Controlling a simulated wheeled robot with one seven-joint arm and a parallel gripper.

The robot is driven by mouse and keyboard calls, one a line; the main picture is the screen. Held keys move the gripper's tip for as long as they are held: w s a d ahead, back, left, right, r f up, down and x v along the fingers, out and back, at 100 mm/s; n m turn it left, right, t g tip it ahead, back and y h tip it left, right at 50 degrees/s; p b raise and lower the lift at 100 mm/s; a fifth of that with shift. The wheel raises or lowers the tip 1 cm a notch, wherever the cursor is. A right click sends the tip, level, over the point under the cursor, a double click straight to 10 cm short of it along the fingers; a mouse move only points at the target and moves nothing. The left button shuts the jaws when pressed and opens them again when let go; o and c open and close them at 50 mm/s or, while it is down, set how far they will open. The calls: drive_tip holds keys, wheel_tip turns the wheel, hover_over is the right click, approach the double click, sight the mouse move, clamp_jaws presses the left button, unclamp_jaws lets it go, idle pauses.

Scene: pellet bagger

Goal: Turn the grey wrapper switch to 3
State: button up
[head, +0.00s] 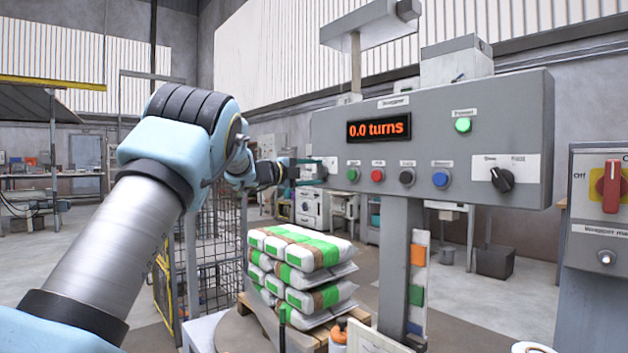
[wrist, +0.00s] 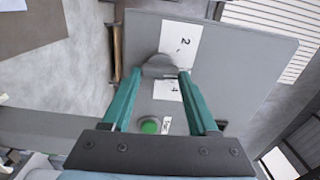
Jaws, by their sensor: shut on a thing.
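The grey switch (wrist: 160,64) is a rounded knob on the grey panel (wrist: 235,60) in the wrist view, and my gripper (wrist: 162,72) has its two teal fingers closed on its sides. A white label (wrist: 187,40) with a 2 lies past the knob, and another white label (wrist: 167,89) with a small mark lies on the near side. I cannot tell which position the knob points to. In the head view my gripper (head: 318,171) is at the left end of the grey control box (head: 440,130), and hides the switch there.
The display (head: 379,128) reads 0.0 turns. Buttons and a black rotary switch (head: 501,179) line the box front. A red switch (head: 611,187) is at far right. Wrapped bags (head: 300,260) are stacked on a pallet below. A wire cage (head: 218,245) stands behind my arm.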

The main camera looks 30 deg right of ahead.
drive_tip(key=shift+f, duration=0.1)
idle(0.5)
drive_tip(key=o, duration=1.4)
drive_tip(key=a, duration=0.3)
drive_tip(key=s+a+b, duration=0.1)
drive_tip(key=a, duration=0.3)
drive_tip(key=s+a, duration=0.1)
drive_tip(key=a, duration=0.2)
drive_tip(key=shift+a+b, duration=0.3)
drive_tip(key=shift+b, duration=0.05)
